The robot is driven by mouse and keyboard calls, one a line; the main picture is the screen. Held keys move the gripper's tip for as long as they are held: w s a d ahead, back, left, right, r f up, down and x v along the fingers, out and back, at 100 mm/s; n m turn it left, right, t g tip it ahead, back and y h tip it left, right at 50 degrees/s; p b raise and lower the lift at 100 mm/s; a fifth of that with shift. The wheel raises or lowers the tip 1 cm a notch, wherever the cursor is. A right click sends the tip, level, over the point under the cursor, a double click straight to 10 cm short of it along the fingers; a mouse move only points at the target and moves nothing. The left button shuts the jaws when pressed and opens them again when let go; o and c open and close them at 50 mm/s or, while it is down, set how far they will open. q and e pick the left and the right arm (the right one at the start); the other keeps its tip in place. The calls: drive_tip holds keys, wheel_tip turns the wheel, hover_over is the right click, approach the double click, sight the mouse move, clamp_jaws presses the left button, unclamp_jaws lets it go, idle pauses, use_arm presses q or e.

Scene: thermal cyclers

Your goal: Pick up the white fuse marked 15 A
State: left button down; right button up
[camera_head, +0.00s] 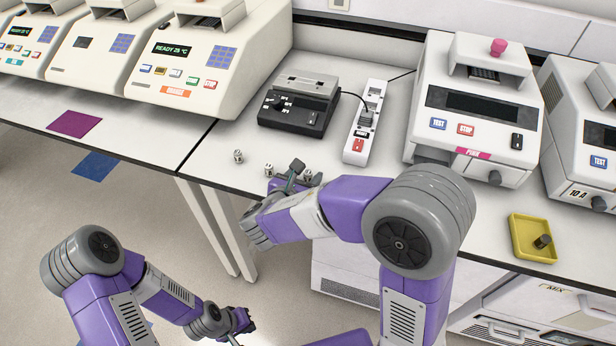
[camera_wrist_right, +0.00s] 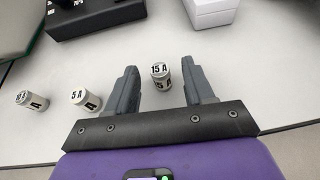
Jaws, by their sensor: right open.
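The white fuse marked 15 A (camera_wrist_right: 161,77) stands on the bench, between the two fingers of my right gripper (camera_wrist_right: 159,66) in the right wrist view. The gripper is open, with a gap beside the fuse on each side. In the head view the right gripper (camera_head: 304,175) is low at the bench front, partly covering the fuses there. A fuse marked 5 A (camera_wrist_right: 84,98) and another fuse (camera_wrist_right: 32,99) with an unclear mark stand to the left. My left gripper (camera_head: 238,322) hangs low in front of the bench; its jaws are too small to read.
A black device (camera_head: 300,102) and a white power strip (camera_head: 366,122) stand behind the fuses. Thermal cyclers stand left and right, including one with a pink label (camera_head: 473,105). A yellow tray (camera_head: 520,246) holding a dark piece is at the right front. The bench's front edge is close.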

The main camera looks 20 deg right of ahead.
clamp_jaws()
drive_tip(key=shift+r, duration=0.1)
